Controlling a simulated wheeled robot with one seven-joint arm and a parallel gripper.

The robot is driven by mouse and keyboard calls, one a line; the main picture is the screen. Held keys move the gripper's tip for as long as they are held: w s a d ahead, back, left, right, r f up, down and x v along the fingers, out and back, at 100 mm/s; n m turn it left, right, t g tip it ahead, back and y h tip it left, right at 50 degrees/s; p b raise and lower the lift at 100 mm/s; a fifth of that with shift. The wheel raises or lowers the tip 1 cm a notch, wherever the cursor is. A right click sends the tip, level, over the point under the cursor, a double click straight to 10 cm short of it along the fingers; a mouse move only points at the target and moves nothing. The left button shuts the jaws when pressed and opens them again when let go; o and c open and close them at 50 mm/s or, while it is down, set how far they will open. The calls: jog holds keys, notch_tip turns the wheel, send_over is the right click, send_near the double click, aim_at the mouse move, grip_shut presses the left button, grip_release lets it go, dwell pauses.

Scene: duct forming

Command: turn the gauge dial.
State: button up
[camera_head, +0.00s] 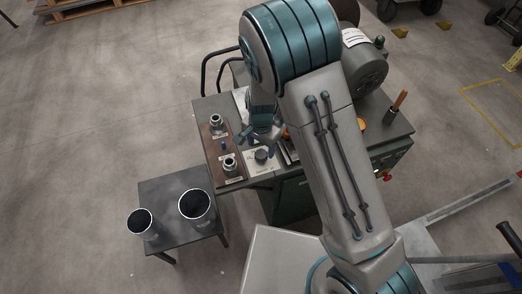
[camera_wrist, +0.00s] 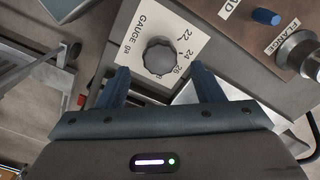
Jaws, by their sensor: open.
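The gauge dial is a dark grey scalloped knob (camera_wrist: 160,57) on a white plate (camera_wrist: 186,28) marked GAUGE, with numbers 22, 24, 26 and 28 around its right side. In the head view the knob (camera_head: 261,155) sits near the front left of the machine top. My gripper (camera_wrist: 162,78) is open in the wrist view, its two blue fingers apart below and to either side of the knob. In the head view my gripper (camera_head: 262,137) hangs just behind the knob. Nothing is held. I cannot tell whether a finger touches the knob.
A small dark table (camera_head: 172,212) with two metal cylinders stands at the front left. A motor housing (camera_head: 362,72) stands behind my arm.

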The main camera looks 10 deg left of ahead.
aim_at(261, 154)
jog(key=shift+f, duration=1.95)
jog(key=c, duration=1)
jog(key=shift+o, duration=0.2)
jog(key=n+b, duration=0.3)
jog(key=n, duration=0.1)
jog(key=shift+f, duration=0.15)
jog(key=shift+n+b, duration=1)
jog(key=shift+n, duration=0.9)
